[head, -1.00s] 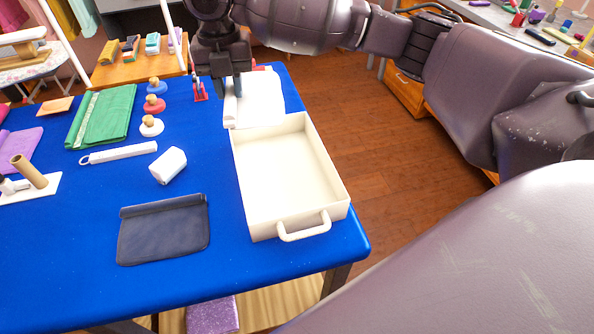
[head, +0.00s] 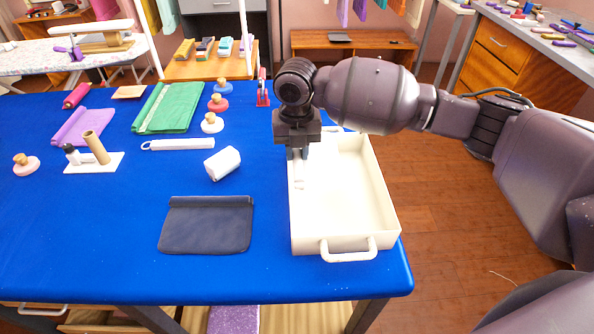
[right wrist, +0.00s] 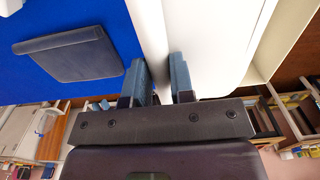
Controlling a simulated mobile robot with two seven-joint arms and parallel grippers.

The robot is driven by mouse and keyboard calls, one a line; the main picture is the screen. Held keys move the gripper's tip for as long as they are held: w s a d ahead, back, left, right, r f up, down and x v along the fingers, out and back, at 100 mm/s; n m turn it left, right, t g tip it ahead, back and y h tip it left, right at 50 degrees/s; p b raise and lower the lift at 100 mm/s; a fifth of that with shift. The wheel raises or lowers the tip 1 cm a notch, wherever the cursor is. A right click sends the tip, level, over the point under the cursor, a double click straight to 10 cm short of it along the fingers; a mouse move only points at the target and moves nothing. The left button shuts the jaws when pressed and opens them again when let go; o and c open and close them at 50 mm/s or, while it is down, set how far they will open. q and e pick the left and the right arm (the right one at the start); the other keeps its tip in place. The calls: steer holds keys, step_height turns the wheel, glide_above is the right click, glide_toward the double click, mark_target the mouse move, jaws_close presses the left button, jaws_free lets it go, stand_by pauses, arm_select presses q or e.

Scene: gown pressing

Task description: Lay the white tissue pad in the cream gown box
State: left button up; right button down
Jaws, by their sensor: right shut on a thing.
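The cream gown box (head: 375,240) stands at the right edge of the blue table, its handle toward me. My right gripper (head: 298,155) is over the left part of the box. In the right wrist view my gripper (right wrist: 160,78) is shut on the raised edge of the white tissue pad (right wrist: 215,40), which spreads out to the right beneath the box's cream wall line. The pad appears over or inside the box; white on cream, its exact height and whether it touches the floor cannot be told. My left gripper is not in view.
Green cloth (head: 168,108), knobbed discs (head: 212,123) and a white bar (head: 178,144) lie farther back. The table's front left is clear.

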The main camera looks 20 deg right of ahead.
steer(key=shift+f, duration=0.75)
arm_select(q)
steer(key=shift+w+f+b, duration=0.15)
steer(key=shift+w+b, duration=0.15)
steer(key=shift+b, duration=0.05)
arm_select(e)
step_height(320, 180, down, 5)
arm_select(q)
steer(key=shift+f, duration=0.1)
arm_select(e)
steer(key=shift+f, duration=0.35)
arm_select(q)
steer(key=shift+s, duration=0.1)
arm_select(e)
steer(key=shift+f, duration=0.1)
